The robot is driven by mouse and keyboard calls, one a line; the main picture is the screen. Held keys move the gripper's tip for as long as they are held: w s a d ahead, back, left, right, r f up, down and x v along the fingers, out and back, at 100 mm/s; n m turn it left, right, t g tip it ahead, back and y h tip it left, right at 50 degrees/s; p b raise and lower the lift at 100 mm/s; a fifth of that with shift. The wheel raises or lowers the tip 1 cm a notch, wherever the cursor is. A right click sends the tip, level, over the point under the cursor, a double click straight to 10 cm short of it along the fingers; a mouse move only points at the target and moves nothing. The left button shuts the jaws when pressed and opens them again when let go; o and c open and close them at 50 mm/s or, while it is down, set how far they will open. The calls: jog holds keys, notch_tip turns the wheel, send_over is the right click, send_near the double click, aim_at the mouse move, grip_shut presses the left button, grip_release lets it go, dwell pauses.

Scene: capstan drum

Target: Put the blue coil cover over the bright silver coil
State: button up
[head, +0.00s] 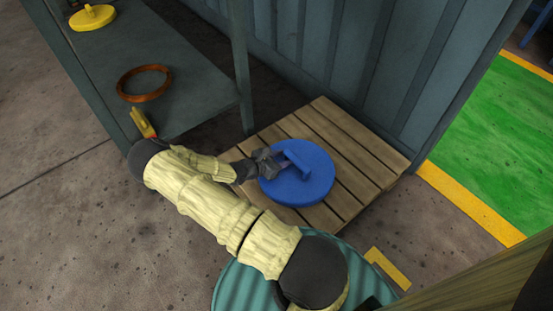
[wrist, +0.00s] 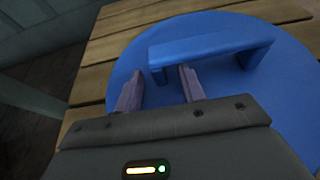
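The blue coil cover (head: 312,190) is a round disc with a raised bar handle, lying flat on a wooden pallet (head: 362,147). In the wrist view the cover (wrist: 230,82) fills much of the picture, its handle (wrist: 212,46) crossing just beyond my fingertips. My gripper (head: 277,160) is over the left part of the cover, beside the handle. In the wrist view my gripper (wrist: 160,84) has its two fingers apart, with nothing clearly clamped between them. The handle's left leg appears between the fingertips' lines. I see no bright silver coil in either view.
A grey shelf (head: 195,100) at upper left bears a copper-brown ring (head: 143,82) and a yellow disc with a knob (head: 92,17). A grey ribbed wall (head: 340,40) stands close behind the pallet. A teal ribbed round surface (head: 235,285) is below my arm. Floor at left is clear.

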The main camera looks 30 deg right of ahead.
jog(key=p+v, duration=0.8)
jog(key=v, duration=0.9)
jog(key=shift+r, duration=0.2)
jog(key=shift+a, duration=0.15)
jog(key=s+a+r+m+t+y+p, duration=0.15)
jog(key=s+r+m+y+p, duration=0.35)
jog(key=r, duration=0.9)
jog(key=s+a+r+m+y+p, duration=0.25)
jog(key=r+m+y+p, duration=0.4)
jog(key=r, duration=0.85)
jog(key=s+a+r+m+y+p, duration=0.3)
jog(key=r+m, duration=0.5)
jog(key=r, duration=0.6)
notch_tip(320, 180, up, 37)
jog(key=p, duration=3.7)
jog(key=shift+s+h, duration=0.2)
jog(key=shift+h, duration=0.25)
jog(key=shift+n, duration=0.25)
jog(key=shift+d, duration=0.1)
